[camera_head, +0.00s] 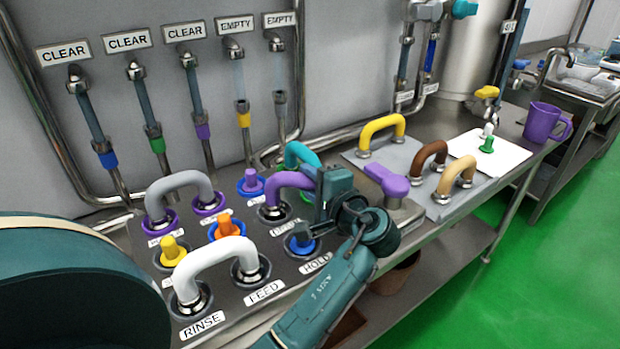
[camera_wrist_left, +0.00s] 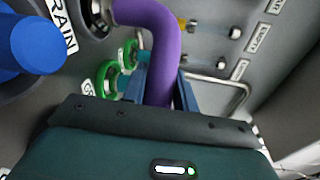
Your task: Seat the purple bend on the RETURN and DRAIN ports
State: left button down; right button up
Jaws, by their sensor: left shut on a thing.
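The purple bend (camera_head: 288,181) is a curved tube standing among the panel ports. My left gripper (camera_head: 322,192) is shut on one leg of it; in the left wrist view the bend (camera_wrist_left: 163,60) runs down between the jaws. Its other end is at a dark-ringed metal port (camera_head: 272,213) beside the DRAIN label (camera_head: 285,228). That end also meets a metal collar in the left wrist view (camera_wrist_left: 98,14); I cannot tell whether it is fully seated. The gripped end and any port under it are hidden by the gripper. My right gripper is not in view.
A teal bend (camera_head: 300,152) stands close behind the purple one. A blue plug (camera_head: 301,245) is just in front of my gripper. A grey bend (camera_head: 180,183) and a white bend (camera_head: 215,252) stand left. A purple-handled block (camera_head: 386,180) stands to the right.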

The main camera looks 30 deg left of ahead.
pick_arm(q)
jog(key=shift+f, duration=0.2)
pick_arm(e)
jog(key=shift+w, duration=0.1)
pick_arm(q)
jog(key=c, duration=1.2)
grip_release()
jog(key=shift+o, duration=0.9)
jog(key=shift+f, duration=0.15)
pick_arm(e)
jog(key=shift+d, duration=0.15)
